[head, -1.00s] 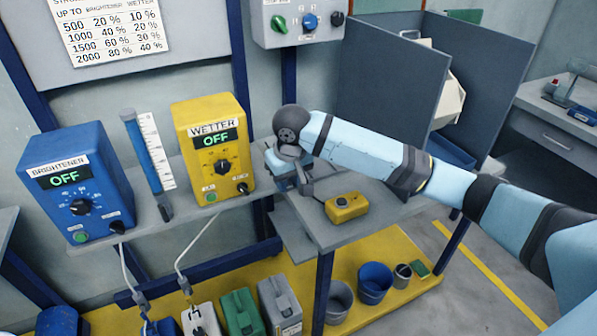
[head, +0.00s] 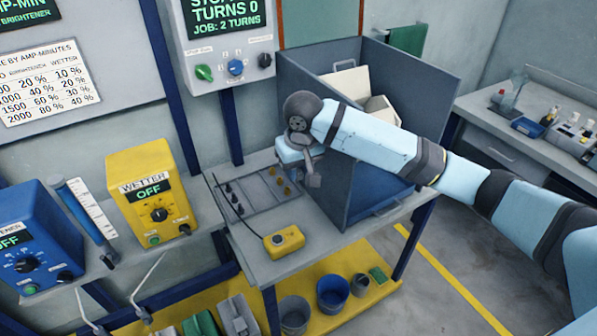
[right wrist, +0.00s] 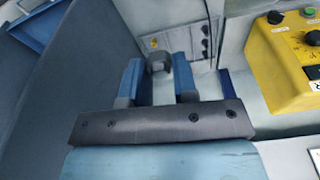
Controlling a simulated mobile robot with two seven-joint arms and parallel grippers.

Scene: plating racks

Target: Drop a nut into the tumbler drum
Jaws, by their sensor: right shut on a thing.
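The cream tumbler drum (head: 350,82) sits inside a grey-walled enclosure (head: 395,190), partly hidden by my right arm. My right gripper (head: 310,178) is beside the enclosure's left wall, above the bench and near a grey tray (head: 240,207). The tray holds several small dark and brass-coloured pieces. In the right wrist view, the blue fingers (right wrist: 158,82) are shut on a small grey piece, which looks like the nut (right wrist: 158,60). Its exact shape is unclear. My left gripper is out of view.
A yellow button box (head: 284,241) stands at the bench's front. The yellow WETTER unit (head: 150,190) and blue brightener unit (head: 35,240) are to the left. A control box (head: 228,45) hangs above. Buckets (head: 333,293) stand on the yellow shelf below. The right floor is clear.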

